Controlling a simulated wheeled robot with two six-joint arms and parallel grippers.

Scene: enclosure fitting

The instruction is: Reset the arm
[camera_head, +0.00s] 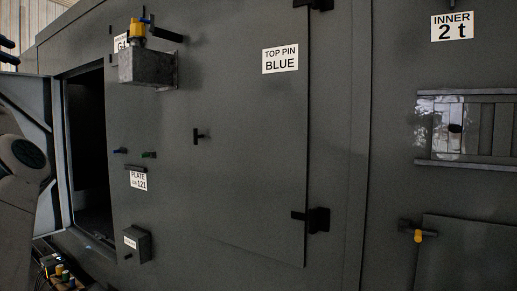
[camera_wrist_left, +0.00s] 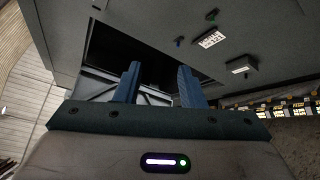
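My left gripper (camera_head: 8,51) shows only as two dark fingertips, one above the other, at the upper left edge of the head view. In the left wrist view my left gripper (camera_wrist_left: 157,82) has its two blue fingers well apart, with nothing between them. The fingers point towards the dark opening (camera_wrist_left: 140,62) in the grey enclosure, which also shows at the left of the head view (camera_head: 88,150). I cannot tell how far they are from it. My right gripper is in neither view.
An open door (camera_head: 33,105) stands left of the opening. A grey box with a yellow-topped valve (camera_head: 147,68), a small dark box (camera_head: 137,245), and several pins and handles stick out from the panel. Small coloured parts (camera_head: 62,272) lie at the lower left.

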